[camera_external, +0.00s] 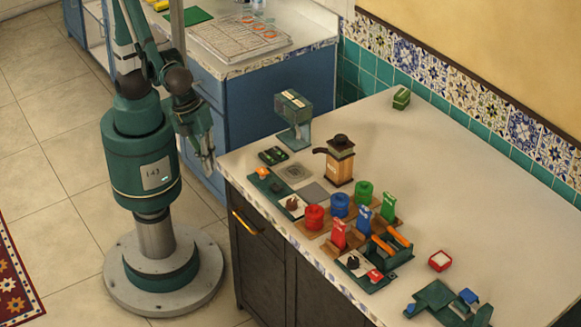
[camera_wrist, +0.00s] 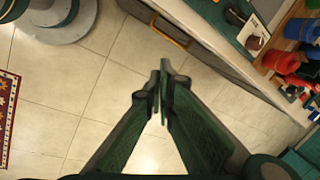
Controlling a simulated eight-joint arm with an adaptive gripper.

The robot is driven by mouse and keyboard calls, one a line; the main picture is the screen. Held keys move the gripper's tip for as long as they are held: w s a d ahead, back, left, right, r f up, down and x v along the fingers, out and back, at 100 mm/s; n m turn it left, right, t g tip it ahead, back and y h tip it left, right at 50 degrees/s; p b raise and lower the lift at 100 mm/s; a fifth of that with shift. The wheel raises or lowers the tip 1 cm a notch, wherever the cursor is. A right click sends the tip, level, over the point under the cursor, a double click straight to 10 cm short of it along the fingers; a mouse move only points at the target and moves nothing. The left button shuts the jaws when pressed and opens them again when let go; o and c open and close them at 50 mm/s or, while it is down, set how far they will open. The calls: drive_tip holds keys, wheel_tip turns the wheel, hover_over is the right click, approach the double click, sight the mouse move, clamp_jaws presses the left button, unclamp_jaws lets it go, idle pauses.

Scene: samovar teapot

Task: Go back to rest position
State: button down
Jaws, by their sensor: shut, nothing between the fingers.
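My gripper (camera_external: 208,170) hangs beside my base, next to the left end of the counter, pointing down. In the wrist view my gripper (camera_wrist: 163,95) has its two fingertips together with nothing between them, over the tiled floor. On the counter (camera_external: 470,150) a samovar-like pot (camera_external: 340,160) with a wooden body and dark top stands upright. A green machine (camera_external: 294,115) stands behind it to the left. My gripper is apart from all of them.
Red (camera_external: 314,217), blue (camera_external: 340,205) and green (camera_external: 364,192) canisters stand on the counter's near side. An orange-handled green holder (camera_external: 390,248) is to their right. In the wrist view the counter's edge and a drawer handle (camera_wrist: 170,35) are close.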

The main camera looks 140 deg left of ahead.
drive_tip(key=s+d+r+n+t, duration=0.1)
drive_tip(key=s+r+n+t, duration=0.1)
drive_tip(key=r+n, duration=0.4)
drive_tip(key=s+d+r+n+t+h, duration=0.1)
drive_tip(key=s+d+r+n+t, duration=0.1)
drive_tip(key=s+r+n, duration=0.3)
drive_tip(key=shift+d+r+n+t+h, duration=0.3)
drive_tip(key=shift+r+n+t, duration=0.1)
drive_tip(key=shift+r, duration=1.05)
idle(1.4)
